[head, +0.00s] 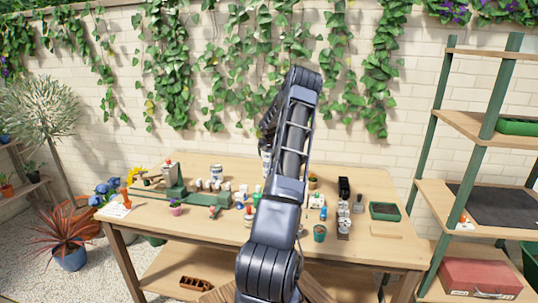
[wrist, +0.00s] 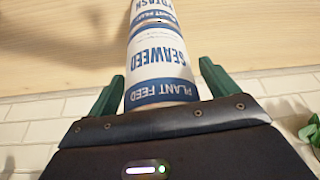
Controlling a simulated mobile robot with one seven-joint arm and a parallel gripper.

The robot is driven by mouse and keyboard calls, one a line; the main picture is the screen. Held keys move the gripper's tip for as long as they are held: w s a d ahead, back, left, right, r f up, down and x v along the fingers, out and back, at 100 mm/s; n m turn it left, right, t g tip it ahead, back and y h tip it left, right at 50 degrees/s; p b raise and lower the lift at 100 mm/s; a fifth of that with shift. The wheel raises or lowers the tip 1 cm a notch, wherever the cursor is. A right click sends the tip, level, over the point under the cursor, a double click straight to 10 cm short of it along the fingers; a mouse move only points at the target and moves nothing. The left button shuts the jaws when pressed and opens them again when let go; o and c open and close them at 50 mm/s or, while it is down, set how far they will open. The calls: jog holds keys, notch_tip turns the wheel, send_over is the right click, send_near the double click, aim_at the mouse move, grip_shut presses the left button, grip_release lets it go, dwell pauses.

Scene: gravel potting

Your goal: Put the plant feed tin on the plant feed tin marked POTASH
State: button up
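In the wrist view, a white tin with blue bands marked SEAWEED and PLANT FEED (wrist: 160,68) lies between the green fingers of my gripper (wrist: 162,72). A narrow gap shows between the tin and the right finger, and the fingers look open around it. Directly beyond it, end to end in line, is the plant feed tin marked POTASH (wrist: 154,13), cut off by the picture's top edge. The two tins appear to touch. In the head view my arm hides the gripper and most of this spot; only a sliver of a white tin (head: 266,160) shows left of the arm.
The wooden table (head: 375,185) holds pots, a green stand (head: 175,182), small cans and tools on both sides of my arm. Another white and blue tin (head: 216,173) stands at left. A green tray (head: 384,211) lies at right. A brick wall is behind.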

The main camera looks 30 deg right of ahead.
jog(key=shift+r, duration=0.15)
jog(key=v, duration=1.1)
jog(key=s+a+r+n, duration=0.1)
jog(key=s+a+r, duration=0.45)
jog(key=a, duration=0.45)
jog(key=s+a+r+n, duration=0.2)
jog(key=s+a+r, duration=0.3)
jog(key=a, duration=0.5)
jog(key=s+a+r+n, duration=0.1)
jog(key=s+a+r, duration=0.3)
jog(key=a+r, duration=0.4)
jog(key=s+a+n+y, duration=0.1)
jog(key=s+a, duration=0.5)
jog(key=s, duration=0.4)
jog(key=s+a+f+n+y, duration=0.1)
jog(key=s+a, duration=0.5)
jog(key=s, duration=0.4)
jog(key=s+a+f+n, duration=0.1)
jog(key=s+a, duration=0.5)
jog(key=s, duration=0.4)
jog(key=shift+s+a+t+y, duration=0.25)
jog(key=shift+s+t+y, duration=0.1)
jog(key=shift+t+y, duration=0.05)
